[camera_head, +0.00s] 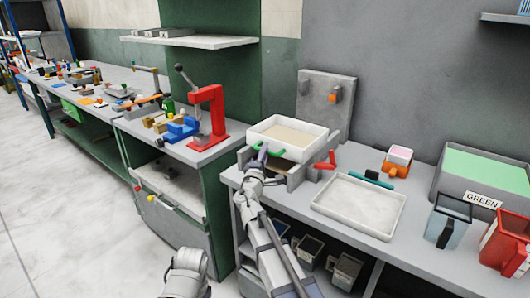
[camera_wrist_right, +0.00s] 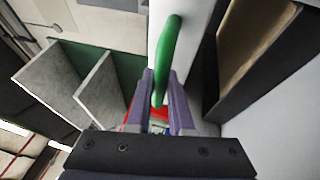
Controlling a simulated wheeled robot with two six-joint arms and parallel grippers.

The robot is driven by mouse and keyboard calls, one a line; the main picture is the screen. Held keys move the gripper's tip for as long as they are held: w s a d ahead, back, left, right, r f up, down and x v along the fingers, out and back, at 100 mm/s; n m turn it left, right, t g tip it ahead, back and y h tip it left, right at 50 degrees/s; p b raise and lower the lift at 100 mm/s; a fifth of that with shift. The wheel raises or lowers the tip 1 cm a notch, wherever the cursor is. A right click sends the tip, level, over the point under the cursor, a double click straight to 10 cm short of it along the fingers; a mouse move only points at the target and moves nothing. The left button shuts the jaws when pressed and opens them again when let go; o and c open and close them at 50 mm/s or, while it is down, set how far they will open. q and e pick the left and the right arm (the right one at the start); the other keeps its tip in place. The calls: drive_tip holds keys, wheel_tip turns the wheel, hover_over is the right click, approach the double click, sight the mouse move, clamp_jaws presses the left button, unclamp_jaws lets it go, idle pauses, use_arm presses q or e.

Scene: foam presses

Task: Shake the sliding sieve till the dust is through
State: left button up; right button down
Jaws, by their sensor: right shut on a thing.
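The sieve (camera_head: 307,151) is a white, shallow, box-like frame with a beige layer inside. It sits in a grey stand (camera_head: 297,178) on the bench. A green handle (camera_head: 277,152) is on its front side. My right gripper (camera_head: 263,155) is shut on this handle. In the right wrist view the green handle (camera_wrist_right: 170,45) runs between the two fingers (camera_wrist_right: 160,105), beside the sieve's white wall (camera_wrist_right: 196,25).
A GREEN-labelled bin (camera_head: 470,196) and jugs (camera_head: 448,220) are further right. A red press (camera_head: 212,113) stands left.

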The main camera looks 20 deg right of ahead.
sight(277, 150)
drive_tip(key=w+d, duration=0.2)
drive_tip(key=d, duration=0.1)
drive_tip(key=w+d, duration=0.3)
drive_tip(key=shift+w+d, duration=0.1)
drive_tip(key=shift+d, duration=0.2)
drive_tip(key=c, duration=0.8)
unclamp_jaws()
drive_tip(key=shift+d, duration=0.1)
drive_tip(key=shift+b+v, duration=0.7)
drive_tip(key=shift+v, duration=3.2)
